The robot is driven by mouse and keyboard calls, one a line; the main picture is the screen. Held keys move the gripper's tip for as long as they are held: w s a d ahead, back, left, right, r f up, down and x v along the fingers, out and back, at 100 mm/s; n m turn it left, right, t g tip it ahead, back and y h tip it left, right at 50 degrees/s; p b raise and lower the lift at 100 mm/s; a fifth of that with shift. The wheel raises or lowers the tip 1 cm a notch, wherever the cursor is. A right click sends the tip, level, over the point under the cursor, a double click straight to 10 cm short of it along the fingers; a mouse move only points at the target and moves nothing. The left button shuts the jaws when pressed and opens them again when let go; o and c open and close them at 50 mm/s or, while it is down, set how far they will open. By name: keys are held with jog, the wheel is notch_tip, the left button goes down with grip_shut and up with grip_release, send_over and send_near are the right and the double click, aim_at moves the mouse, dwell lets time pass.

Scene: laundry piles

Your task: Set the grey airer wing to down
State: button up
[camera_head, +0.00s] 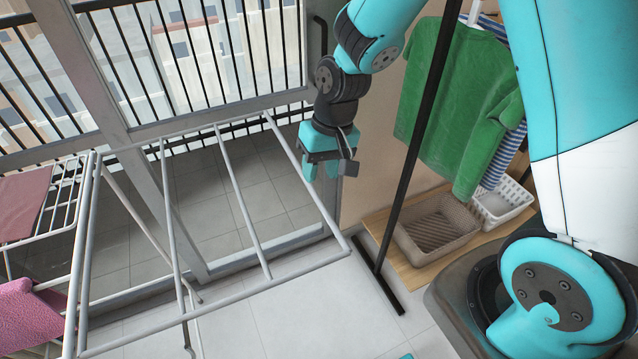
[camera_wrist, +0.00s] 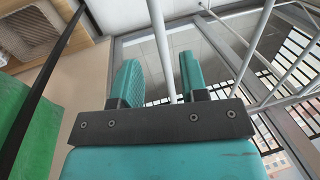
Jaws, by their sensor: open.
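The grey airer wing (camera_head: 231,177), a frame of thin pale bars, stands out roughly level from the airer at the left in the head view. My gripper (camera_head: 328,168) is at the wing's right outer bar, near its far half. In the wrist view a pale bar (camera_wrist: 158,40) runs between the two spread teal fingers of my gripper (camera_wrist: 160,75). The fingers are apart, and I cannot see them pressing on the bar. The bar's lower part is hidden behind the gripper's dark mount.
A red cloth (camera_head: 24,203) and a pink cloth (camera_head: 28,318) hang on the airer's left part. A black pole (camera_head: 420,130) stands right of the wing, beside a green shirt (camera_head: 458,100), a brown basket (camera_head: 436,228) and a white basket (camera_head: 503,203). Glass doors are behind.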

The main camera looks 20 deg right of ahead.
aim_at(315, 192)
jog(key=shift+a+f, duration=0.2)
jog(key=shift+f, duration=0.6)
jog(key=shift+a+f, duration=0.15)
jog(key=shift+f, duration=0.6)
jog(key=shift+a+f, duration=0.2)
jog(key=shift+f, duration=0.6)
